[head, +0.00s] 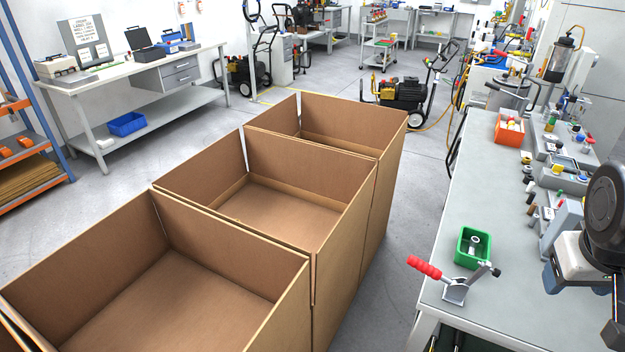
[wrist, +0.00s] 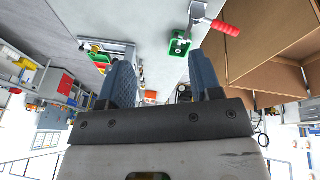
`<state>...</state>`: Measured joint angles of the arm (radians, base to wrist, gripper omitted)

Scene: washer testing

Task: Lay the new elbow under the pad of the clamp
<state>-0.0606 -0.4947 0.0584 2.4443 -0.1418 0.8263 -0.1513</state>
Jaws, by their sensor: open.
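The clamp (head: 455,286) stands near the left front edge of the workbench, its red handle sticking out to the left and its dark pad end (head: 494,271) to the right. Behind it is a small green bin (head: 461,259) with a pale grey, round-ended part (head: 475,243) inside; I cannot tell for sure that it is the new elbow. The clamp also shows upside down in the wrist view (wrist: 199,12), with the green bin (wrist: 180,47) beside it. My gripper (wrist: 163,82) is open and empty, blue fingers apart. In the head view it is right of the clamp, over the bench.
Along the right of the workbench (head: 480,180) stand several fittings, gauges and boxes. An orange bin (head: 510,128) with white parts is farther back. Large open cardboard boxes (head: 310,250) stand left of the bench. The bench top between the green and orange bins is clear.

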